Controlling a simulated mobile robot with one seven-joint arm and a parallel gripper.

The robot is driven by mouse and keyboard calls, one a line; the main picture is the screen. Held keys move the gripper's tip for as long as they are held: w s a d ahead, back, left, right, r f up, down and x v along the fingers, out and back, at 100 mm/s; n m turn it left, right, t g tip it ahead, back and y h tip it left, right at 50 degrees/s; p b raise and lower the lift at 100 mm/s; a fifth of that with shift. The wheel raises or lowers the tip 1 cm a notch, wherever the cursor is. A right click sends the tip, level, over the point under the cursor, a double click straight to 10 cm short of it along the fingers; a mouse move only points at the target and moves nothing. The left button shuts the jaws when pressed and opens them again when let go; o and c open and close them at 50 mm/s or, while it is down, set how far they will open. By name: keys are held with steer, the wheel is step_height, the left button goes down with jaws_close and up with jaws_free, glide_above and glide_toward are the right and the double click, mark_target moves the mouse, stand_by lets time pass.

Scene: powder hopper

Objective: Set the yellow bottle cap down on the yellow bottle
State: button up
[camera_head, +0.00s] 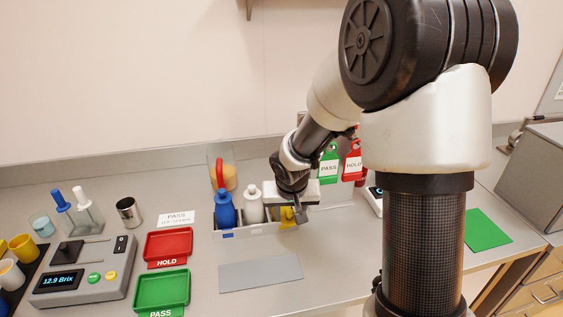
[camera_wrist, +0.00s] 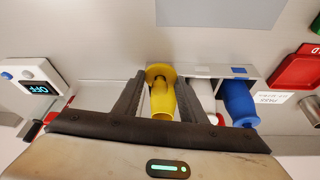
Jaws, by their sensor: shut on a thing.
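My gripper (camera_wrist: 160,78) is shut on the yellow bottle cap (camera_wrist: 159,72), a yellow rounded piece between the fingertips in the wrist view. The yellow bottle (camera_wrist: 162,102) shows between the fingers, close to the cap, at the end of the rack. I cannot tell whether cap and bottle touch. In the head view my gripper (camera_head: 290,215) is over the right end of the rack. A patch of yellow (camera_head: 286,213) shows there, partly hidden by the gripper; I cannot tell whether it is cap or bottle.
Red tray (camera_head: 168,243) and green tray (camera_head: 162,289) lie to the left. A bare grey mat (camera_head: 260,272) lies in front of the rack.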

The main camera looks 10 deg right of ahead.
steer(key=w+r+m+h+p, duration=0.1)
steer(key=w+r+m+p, duration=0.2)
steer(key=w+r, duration=0.55)
steer(key=shift+w+a+f+b, duration=0.1)
steer(key=shift+w+f+b, duration=0.05)
steer(key=shift+f+b, duration=0.55)
steer(key=shift+w+a+f+b, duration=0.1)
steer(key=shift+w+f+b, duration=0.05)
steer(key=shift+f+b, duration=0.6)
steer(key=shift+w+a+f+b, duration=0.15)
steer(key=shift+f+b, duration=0.4)
steer(key=shift+f, duration=0.3)
steer(key=shift+d+f+b, duration=0.1)
steer(key=shift+f+b, duration=0.5)
steer(key=shift+b, duration=0.35)
steer(key=o, duration=1.1)
steer(key=shift+o, duration=0.4)
steer(key=o, duration=0.5)
steer(key=shift+c, duration=0.2)
